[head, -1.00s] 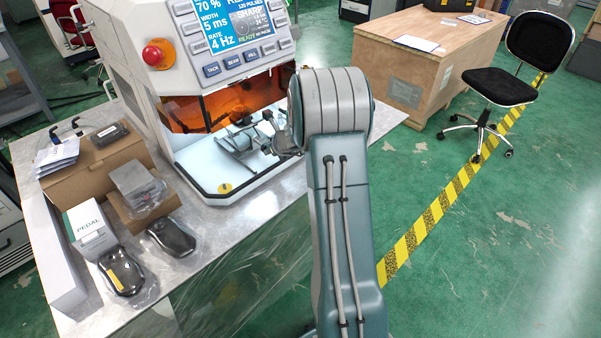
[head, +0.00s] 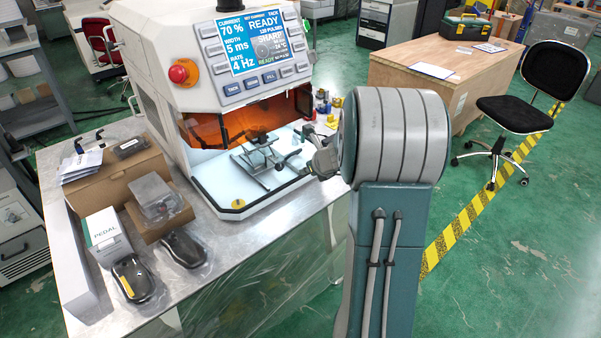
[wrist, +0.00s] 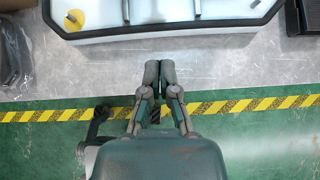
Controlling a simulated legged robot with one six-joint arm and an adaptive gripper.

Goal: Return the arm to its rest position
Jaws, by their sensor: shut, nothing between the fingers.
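My gripper (wrist: 160,75) is shut and empty in the wrist view, its fingertips together over the bare metal table top (wrist: 225,68). The front edge of the white machine (wrist: 180,30) lies above the fingertips there, apart from them. In the head view, my arm rises large in the right centre, beside the machine. It hides part of the table's right end.
The machine (head: 150,65) has an open front bay with a metal fixture (head: 262,160). Boxes, a pedal carton (head: 106,238) and two dark bagged pedals (head: 132,280) stand left. A wooden crate (head: 420,85) and black chair (head: 515,113) stand right on green floor.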

